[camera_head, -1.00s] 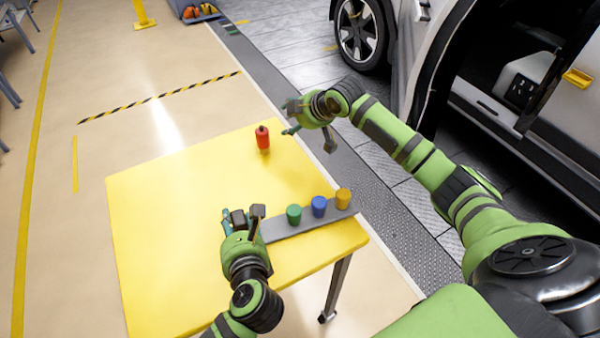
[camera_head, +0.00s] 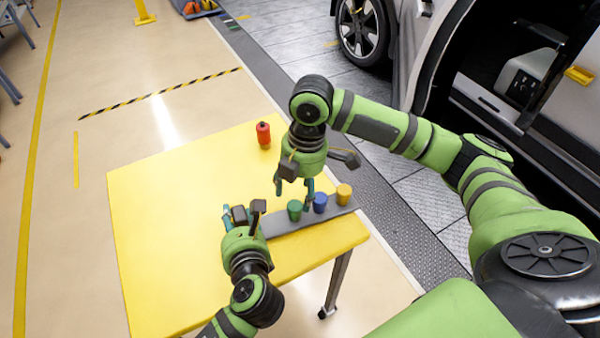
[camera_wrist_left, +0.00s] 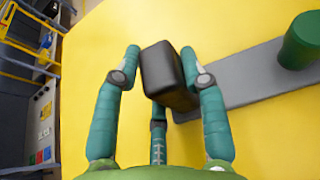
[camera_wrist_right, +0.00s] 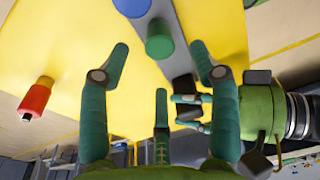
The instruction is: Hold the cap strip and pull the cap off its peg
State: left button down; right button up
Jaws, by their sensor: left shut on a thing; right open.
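The grey cap strip (camera_head: 280,227) lies on the yellow table and carries a green cap (camera_head: 294,210), a blue cap (camera_head: 320,203) and a yellow cap (camera_head: 344,194), all upright. My left gripper (camera_head: 243,212) is at the strip's left end. In the left wrist view, its fingers are shut on a dark block (camera_wrist_left: 168,78) at that end of the strip. My right gripper (camera_head: 294,188) is open, pointing down over the green cap. In the right wrist view, the green cap (camera_wrist_right: 159,40) shows between the spread fingers, with no clear contact. The pegs are hidden.
A red bottle (camera_head: 263,134) stands at the back of the yellow table (camera_head: 170,220). The table's left and middle are clear. A van with an open side stands beyond on the right. My left gripper is close beside the right one.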

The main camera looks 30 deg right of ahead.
aim_at(295, 205)
pick_arm(q)
jog(key=shift+f, duration=0.25)
pick_arm(e)
jog(key=f, duration=0.6)
jog(key=shift+a+f, duration=0.3)
jog(key=shift+a, duration=0.1)
jog(key=c, duration=1.2)
jog(key=shift+o, duration=0.9)
jog(key=shift+r, duration=0.4)
jog(key=shift+r, duration=2.45)
jog(key=shift+r, duration=0.15)
